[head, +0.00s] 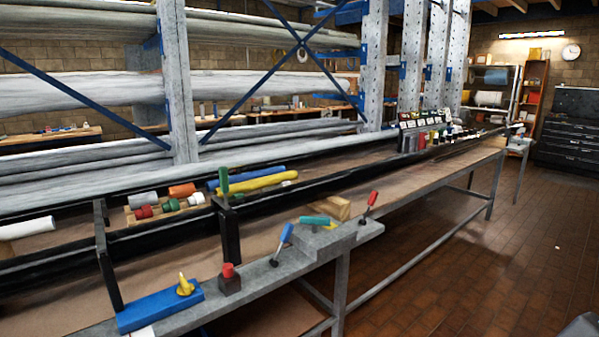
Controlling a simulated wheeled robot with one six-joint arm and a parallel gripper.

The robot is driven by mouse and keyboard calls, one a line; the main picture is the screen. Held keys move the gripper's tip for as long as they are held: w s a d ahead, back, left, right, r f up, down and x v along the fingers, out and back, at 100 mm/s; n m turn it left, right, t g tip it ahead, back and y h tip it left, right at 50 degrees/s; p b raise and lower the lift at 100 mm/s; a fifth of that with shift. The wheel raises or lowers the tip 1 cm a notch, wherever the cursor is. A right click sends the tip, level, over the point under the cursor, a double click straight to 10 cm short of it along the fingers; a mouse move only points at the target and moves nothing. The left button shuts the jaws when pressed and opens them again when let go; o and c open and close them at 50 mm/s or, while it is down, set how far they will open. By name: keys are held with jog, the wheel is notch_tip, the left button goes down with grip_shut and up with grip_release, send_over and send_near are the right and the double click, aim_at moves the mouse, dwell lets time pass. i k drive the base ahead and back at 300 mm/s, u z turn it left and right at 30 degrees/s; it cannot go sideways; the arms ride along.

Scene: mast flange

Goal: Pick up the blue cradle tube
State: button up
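A blue tube (262,174) lies on the bench behind the black rail, left of the picture's middle. A yellow tube (258,182) lies in front of it, close alongside, and hides part of its lower side. An upright green handle (224,180) on a black post stands in front of the left end of the tubes. I cannot tell from this view what supports the blue tube. My gripper is not in view.
A long black rail (330,175) runs along the bench. Caps and short rolls sit left of the tubes.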

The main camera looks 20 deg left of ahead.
aim_at(211, 185)
jog(key=z, duration=0.1)
jog(key=i, duration=1.85)
jog(key=u, duration=1.45)
jog(key=i, duration=0.65)
jog(key=u, duration=0.85)
jog(key=i, duration=0.65)
jog(key=u, duration=0.05)
